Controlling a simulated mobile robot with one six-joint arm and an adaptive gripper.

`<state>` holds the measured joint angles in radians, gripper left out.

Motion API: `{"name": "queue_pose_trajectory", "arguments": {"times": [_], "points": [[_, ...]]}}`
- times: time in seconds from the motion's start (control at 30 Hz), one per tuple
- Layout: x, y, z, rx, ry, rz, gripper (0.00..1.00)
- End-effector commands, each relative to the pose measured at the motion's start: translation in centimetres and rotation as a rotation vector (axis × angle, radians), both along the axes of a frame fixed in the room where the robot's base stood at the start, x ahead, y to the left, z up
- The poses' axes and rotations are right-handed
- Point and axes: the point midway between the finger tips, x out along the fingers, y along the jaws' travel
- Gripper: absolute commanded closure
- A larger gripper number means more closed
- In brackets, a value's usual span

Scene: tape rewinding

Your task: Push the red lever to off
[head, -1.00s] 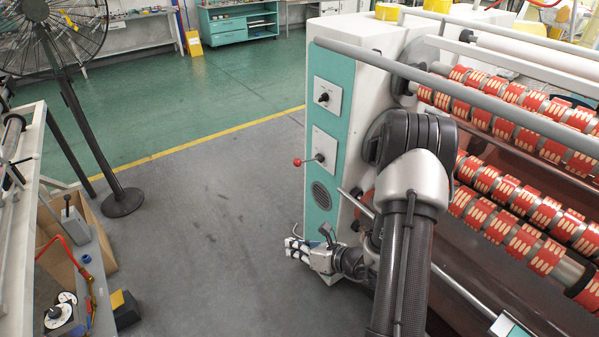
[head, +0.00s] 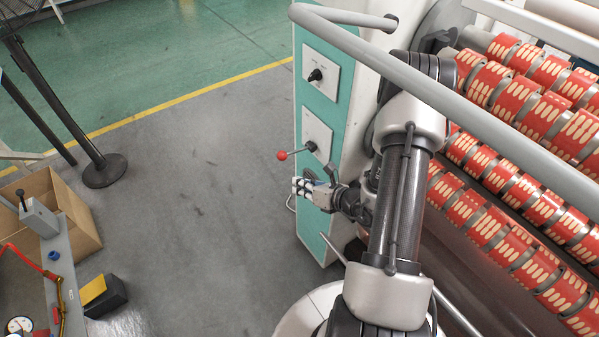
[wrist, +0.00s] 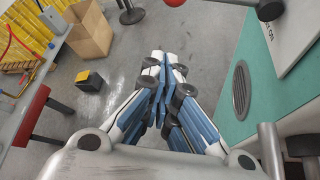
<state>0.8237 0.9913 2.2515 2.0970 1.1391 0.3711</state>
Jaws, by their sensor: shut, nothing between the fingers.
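The red lever (head: 282,155) is a red ball on a short metal rod. It sticks out to the left from a white plate on the teal front panel (head: 318,82) of the machine. In the wrist view part of the red ball (wrist: 174,2) shows at the top edge, with its dark pivot at the upper right. My gripper (head: 297,189) is below the lever, close to the panel's left side and apart from the ball. In the wrist view my gripper (wrist: 165,58) has its fingers together with nothing between them.
A grey rail (head: 345,50) runs along the machine, beside rollers with red printed strips (head: 520,120). A fan base (head: 105,172), an open cardboard box (head: 75,210) and a yellow-black block (head: 103,294) stand left. Grey floor between is clear.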

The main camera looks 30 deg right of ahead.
Motion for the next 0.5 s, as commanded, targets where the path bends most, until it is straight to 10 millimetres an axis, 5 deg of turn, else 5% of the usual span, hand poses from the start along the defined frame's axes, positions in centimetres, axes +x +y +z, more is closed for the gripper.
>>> {"name": "queue_pose_trajectory", "arguments": {"times": [0.4,0.5], "points": [[7.5,2.2,-4.3,0.0,0.0,0.005,1.0],[7.6,1.1,-2.0,-0.003,-0.004,-0.001,1.0]]}}
